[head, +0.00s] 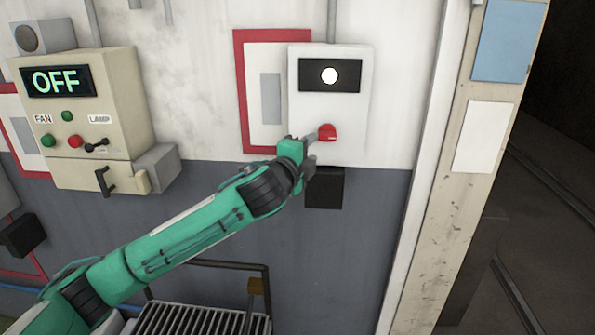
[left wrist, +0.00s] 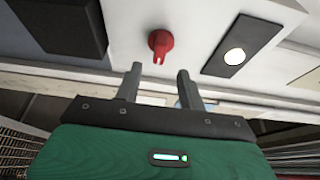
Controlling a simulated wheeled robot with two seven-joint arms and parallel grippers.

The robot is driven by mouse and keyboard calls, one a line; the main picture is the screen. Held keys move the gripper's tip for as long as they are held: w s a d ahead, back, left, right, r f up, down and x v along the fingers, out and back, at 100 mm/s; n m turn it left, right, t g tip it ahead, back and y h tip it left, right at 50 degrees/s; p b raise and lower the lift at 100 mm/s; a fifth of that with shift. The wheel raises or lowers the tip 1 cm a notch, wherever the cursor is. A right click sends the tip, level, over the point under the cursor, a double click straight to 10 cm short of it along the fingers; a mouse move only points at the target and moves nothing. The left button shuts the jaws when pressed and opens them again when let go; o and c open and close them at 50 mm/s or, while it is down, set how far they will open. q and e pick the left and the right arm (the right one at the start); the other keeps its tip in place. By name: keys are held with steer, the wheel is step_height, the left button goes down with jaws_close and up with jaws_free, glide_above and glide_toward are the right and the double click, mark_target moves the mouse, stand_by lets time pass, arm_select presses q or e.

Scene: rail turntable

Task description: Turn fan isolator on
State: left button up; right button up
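A white box (head: 305,112) on the wall carries a red knob (head: 327,132), which I take to be the isolator switch. Above the knob, a black panel (head: 345,77) has a lit white round lamp. My left gripper (head: 313,138) reaches in from the lower left, close beside the knob. In the left wrist view the red knob (left wrist: 160,42) has a notched end and lies just beyond and between the two fingers of the gripper (left wrist: 159,71). The fingers are open, with a gap between them and nothing held. My right gripper is not in view.
A beige control box (head: 95,105) at left shows "OFF" and bears FAN and LAMP labels with green and red buttons. A red-framed sign (head: 270,98) is behind the white box. A black box (head: 325,188) hangs below it. A door post (head: 445,210) stands at right.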

arm_select(q)
steer(key=b+v, duration=0.2)
steer(key=v, duration=0.4)
steer(key=shift+s, duration=0.1)
